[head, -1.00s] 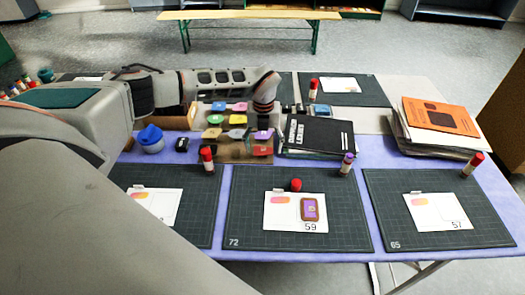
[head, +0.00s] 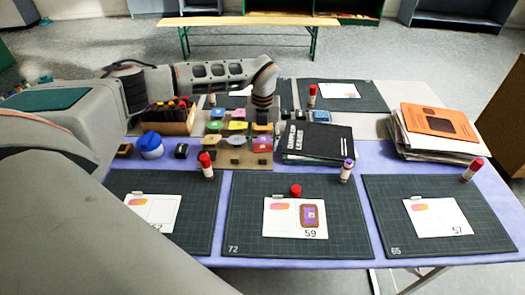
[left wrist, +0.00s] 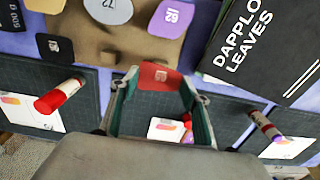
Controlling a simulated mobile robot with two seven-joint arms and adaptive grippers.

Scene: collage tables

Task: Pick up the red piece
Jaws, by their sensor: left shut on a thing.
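The red piece (left wrist: 158,76) is a flat rounded tile with a pale mark. In the left wrist view my left gripper (left wrist: 157,92) is shut on it, with one finger at each side. In the head view the red piece (head: 262,145) shows at the front right of the brown stand (head: 225,158), below my left wrist. It appears a little above the stand. My left fingers are hard to make out there. A purple piece (left wrist: 172,18) lies on the stand behind it. My right gripper is not in view.
A black book (head: 318,141) lies right of the stand. Glue sticks (head: 206,165) and (head: 347,170) stand in front. Cutting mats (head: 297,237) with cards lie along the front edge. A blue-lidded jar (head: 151,145) is at left, and a paper stack (head: 432,132) at right.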

